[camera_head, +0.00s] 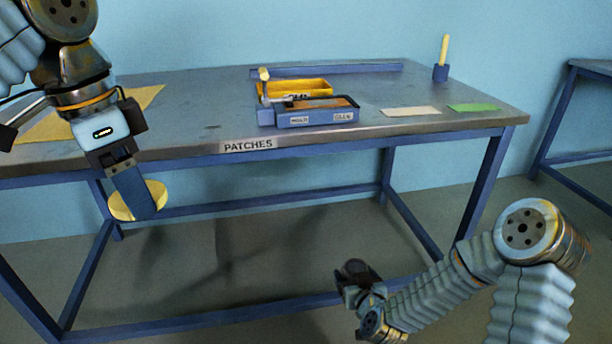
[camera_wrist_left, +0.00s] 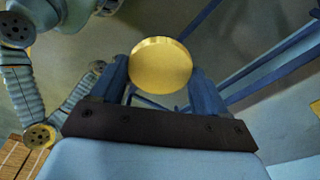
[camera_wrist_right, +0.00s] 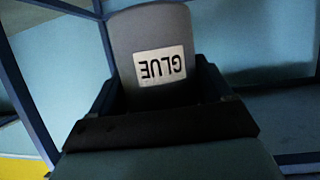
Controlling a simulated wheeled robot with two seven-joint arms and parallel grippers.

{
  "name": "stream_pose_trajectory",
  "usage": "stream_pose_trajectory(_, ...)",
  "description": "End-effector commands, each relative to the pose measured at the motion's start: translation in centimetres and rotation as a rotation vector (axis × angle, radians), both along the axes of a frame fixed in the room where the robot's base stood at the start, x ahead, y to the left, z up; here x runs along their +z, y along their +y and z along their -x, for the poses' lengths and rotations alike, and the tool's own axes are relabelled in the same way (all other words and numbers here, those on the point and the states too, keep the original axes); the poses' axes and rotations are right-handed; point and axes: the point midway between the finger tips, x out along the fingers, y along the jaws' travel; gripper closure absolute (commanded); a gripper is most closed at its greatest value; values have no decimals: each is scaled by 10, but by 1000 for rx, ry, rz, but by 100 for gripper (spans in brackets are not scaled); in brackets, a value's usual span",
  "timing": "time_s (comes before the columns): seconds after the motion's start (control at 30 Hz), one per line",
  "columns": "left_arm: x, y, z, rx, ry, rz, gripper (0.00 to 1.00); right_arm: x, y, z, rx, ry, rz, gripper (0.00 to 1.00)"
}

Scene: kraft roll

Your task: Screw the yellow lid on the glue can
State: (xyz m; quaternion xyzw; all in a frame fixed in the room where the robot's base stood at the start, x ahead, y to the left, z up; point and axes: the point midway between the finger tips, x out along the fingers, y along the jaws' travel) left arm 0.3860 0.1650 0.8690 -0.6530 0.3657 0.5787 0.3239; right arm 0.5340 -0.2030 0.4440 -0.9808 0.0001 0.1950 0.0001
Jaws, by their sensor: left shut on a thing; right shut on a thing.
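The yellow lid (camera_head: 122,207) is a round disc in my left gripper (camera_head: 142,203), held in the air before the table's front edge at the left. In the left wrist view the lid (camera_wrist_left: 160,62) sits between the two blue fingers, which are shut on it. The glue can (camera_wrist_right: 150,30) is grey, with a white GLUE label that reads upside down in the right wrist view. My right gripper (camera_head: 358,284) is shut on it, low in front of the table. In the head view the can (camera_head: 356,268) is small and dark. Lid and can are well apart.
The grey table (camera_head: 210,115) has blue legs and a PATCHES label.

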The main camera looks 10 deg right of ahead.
Motion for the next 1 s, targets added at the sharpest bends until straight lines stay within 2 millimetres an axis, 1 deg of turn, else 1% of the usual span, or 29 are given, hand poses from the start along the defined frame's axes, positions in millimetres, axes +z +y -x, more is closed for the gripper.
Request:
stream_pose_trajectory(0.07, 0, 0, 0, 0, 0, 0, 53, 1, 1, 0, 3, -2, 0, 83)
stream_pose_trajectory(0.17, 0, 0, 0, 0, 0, 0, 53, 0, 8, 0, 31, -2, 0, 83)
stream_pose_trajectory(0.27, 0, 0, 0, 0, 0, 0, 53, -2, 24, 3, 104, -2, -1, 83)
stream_pose_trajectory(0.37, 0, 0, 0, 0, 0, 0, 53, -6, 48, 6, 210, -2, 0, 83)
stream_pose_trajectory(0.5, 0, 0, 0, 0, 0, 0, 53, -11, 87, 11, 384, -1, -1, 83)
stream_pose_trajectory(0.6, 0, 0, 0, 0, 0, 0, 53, -15, 112, 14, 494, -1, -1, 83)
stream_pose_trajectory(0.7, 0, 0, 0, 0, 0, 0, 53, -17, 133, 17, 586, -2, 1, 83)
stream_pose_trajectory(0.83, 0, 0, 0, 0, 0, 0, 53, -19, 150, 19, 664, -2, -1, 83)
stream_pose_trajectory(1.0, 0, 0, 0, 0, 0, 0, 53, -20, 158, 21, 701, -1, 0, 83)
